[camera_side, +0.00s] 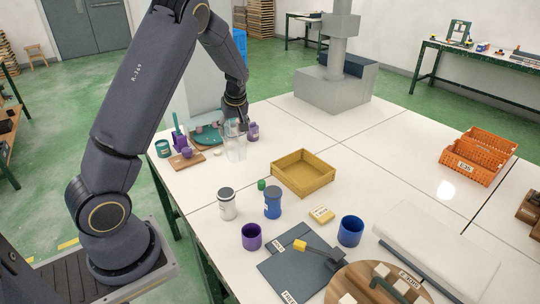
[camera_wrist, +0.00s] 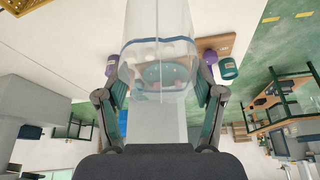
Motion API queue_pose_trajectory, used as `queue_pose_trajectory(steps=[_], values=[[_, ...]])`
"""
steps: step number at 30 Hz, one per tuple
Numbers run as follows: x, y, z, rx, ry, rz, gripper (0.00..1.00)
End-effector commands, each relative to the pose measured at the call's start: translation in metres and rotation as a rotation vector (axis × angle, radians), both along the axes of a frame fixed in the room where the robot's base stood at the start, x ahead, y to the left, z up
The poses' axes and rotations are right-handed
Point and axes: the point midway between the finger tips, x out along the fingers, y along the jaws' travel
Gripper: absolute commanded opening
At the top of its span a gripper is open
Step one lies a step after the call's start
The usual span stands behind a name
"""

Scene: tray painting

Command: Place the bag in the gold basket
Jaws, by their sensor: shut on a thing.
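The bag (camera_side: 235,150) is clear and see-through. It hangs upright below my gripper (camera_side: 236,112) at the back left of the table, near a round green tray. I cannot tell whether its lower end touches the table. In the wrist view my gripper (camera_wrist: 160,88) has one finger on each side of the bag (camera_wrist: 160,25), shut on it. The gold basket (camera_side: 303,182) is a shallow, open, yellow rectangular box on the table, to the right of and nearer than the bag. It looks empty, and my gripper is apart from it.
A white jar (camera_side: 226,204), a blue jar (camera_side: 272,203) and a small green item (camera_side: 261,184) stand before the basket. The table behind the basket is clear.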

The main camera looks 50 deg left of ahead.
Motion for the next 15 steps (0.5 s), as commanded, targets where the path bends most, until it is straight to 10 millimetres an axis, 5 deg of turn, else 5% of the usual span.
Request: queue_pose_trajectory(steps=[8,15], values=[[-0.002,-0.005,0.008,-0.001,-0.003,-0.180,0.44],[0.058,-0.035,0.005,-0.002,-0.005,-0.634,0.44]])
